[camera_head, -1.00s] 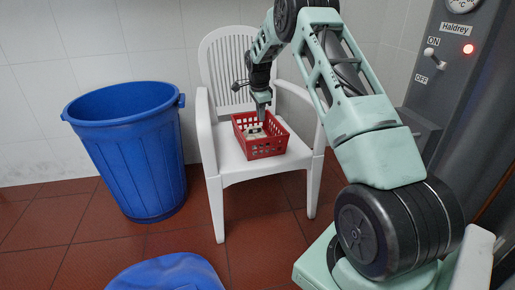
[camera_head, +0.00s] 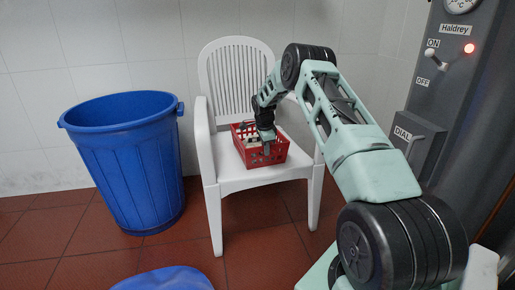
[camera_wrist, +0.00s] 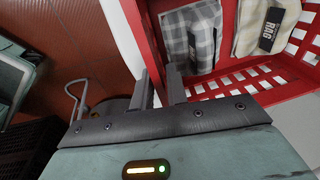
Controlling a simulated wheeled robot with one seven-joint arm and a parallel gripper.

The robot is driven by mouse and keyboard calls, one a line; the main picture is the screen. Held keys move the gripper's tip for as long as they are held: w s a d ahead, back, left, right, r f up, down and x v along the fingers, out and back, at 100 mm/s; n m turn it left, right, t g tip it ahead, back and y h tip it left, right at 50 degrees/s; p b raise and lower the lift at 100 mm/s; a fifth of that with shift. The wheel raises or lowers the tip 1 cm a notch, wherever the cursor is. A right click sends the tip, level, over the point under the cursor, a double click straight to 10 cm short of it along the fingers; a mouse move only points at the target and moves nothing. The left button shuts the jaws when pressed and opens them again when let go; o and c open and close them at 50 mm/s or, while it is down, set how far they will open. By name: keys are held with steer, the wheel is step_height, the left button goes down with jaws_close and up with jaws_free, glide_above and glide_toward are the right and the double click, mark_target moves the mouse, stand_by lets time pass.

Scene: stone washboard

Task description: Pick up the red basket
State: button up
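The red basket (camera_head: 268,158) stands upright on the white chair seat. In the wrist view its perforated wall (camera_wrist: 255,82) fills the upper right. My gripper (camera_head: 266,147) is low at the basket, over its near part in the head view. In the wrist view my gripper (camera_wrist: 160,70) has two dark fingers standing a little apart, with the basket's edge just beyond and partly between them. I cannot tell whether they touch it. Inside the basket lie a grey checked cloth (camera_wrist: 190,38) and a beige cloth (camera_wrist: 252,30) labelled RAG.
The white plastic chair (camera_head: 240,180) has armrests on both sides of the basket. A blue bin (camera_head: 130,160) stands left of it, and a blue object (camera_head: 165,279) lies at the front. A grey control panel (camera_head: 440,100) is at the right.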

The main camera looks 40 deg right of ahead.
mark_target(267, 164)
steer(key=f, duration=0.2)
steer(key=f+b, duration=0.1)
steer(key=f, duration=0.1)
steer(key=shift+d, duration=0.35)
jaws_close()
steer(key=shift+r, duration=0.1)
